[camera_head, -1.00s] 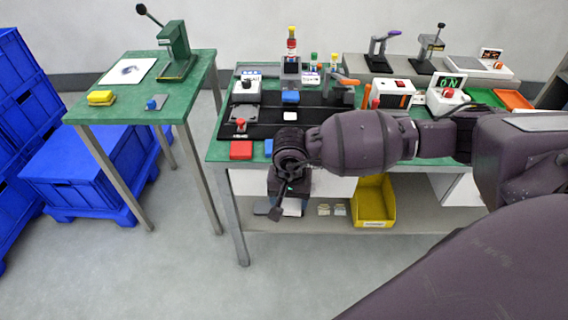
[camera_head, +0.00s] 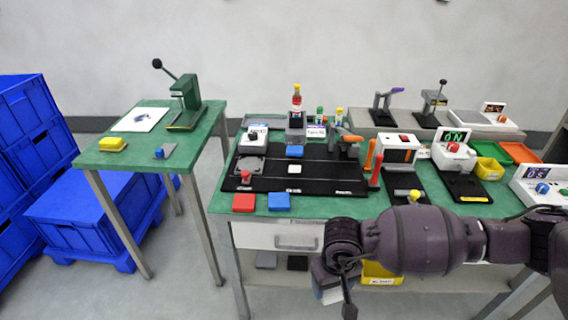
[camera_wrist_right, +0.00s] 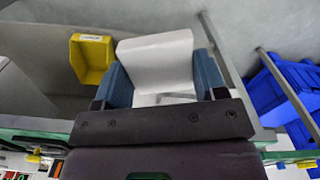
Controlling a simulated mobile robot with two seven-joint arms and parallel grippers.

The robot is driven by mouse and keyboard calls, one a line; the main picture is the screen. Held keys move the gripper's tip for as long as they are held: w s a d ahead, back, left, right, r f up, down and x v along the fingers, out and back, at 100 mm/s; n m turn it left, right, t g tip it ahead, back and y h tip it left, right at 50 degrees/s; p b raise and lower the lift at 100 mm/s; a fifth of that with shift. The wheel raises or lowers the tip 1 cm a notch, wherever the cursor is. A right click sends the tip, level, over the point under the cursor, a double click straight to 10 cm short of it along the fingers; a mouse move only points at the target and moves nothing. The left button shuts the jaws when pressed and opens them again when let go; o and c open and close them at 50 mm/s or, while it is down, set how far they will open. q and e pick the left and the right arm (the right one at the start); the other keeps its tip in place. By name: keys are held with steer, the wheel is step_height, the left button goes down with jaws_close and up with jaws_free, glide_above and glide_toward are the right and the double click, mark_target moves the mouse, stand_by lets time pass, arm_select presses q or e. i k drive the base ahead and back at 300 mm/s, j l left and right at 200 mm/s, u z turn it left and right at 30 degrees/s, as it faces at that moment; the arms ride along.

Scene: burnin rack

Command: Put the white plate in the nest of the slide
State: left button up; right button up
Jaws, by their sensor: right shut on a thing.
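My right gripper (camera_head: 338,284) hangs in front of the near edge of the green bench, below its top. In the right wrist view its two blue-grey fingers (camera_wrist_right: 160,84) are shut on a white plate (camera_wrist_right: 155,58). In the head view only a small part of this plate (camera_head: 332,297) shows under the gripper. A black fixture board (camera_head: 330,178) lies on the bench. At its left is a grey slide-like part with a red knob (camera_head: 246,176). A small white square (camera_head: 294,169) sits mid-board; I cannot tell whether it is the nest. My left gripper is out of view.
A red block (camera_head: 243,203) and a blue block (camera_head: 279,201) lie at the bench's front left. A small tower (camera_head: 296,123) and an orange-handled clamp (camera_head: 346,140) stand behind the board. A yellow bin (camera_head: 380,275) is below the bench. A side table (camera_head: 150,150) stands left.

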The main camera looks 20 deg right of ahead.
mark_target(250, 164)
steer(key=i+j+z, duration=0.1)
steer(key=j+z, duration=0.15)
steer(key=z, duration=0.15)
steer(key=i+j+z, duration=0.1)
steer(key=j+z, duration=0.45)
steer(key=i+j+z, duration=0.15)
steer(key=j, duration=0.3)
steer(key=j+z, duration=0.2)
steer(key=j, duration=1.25)
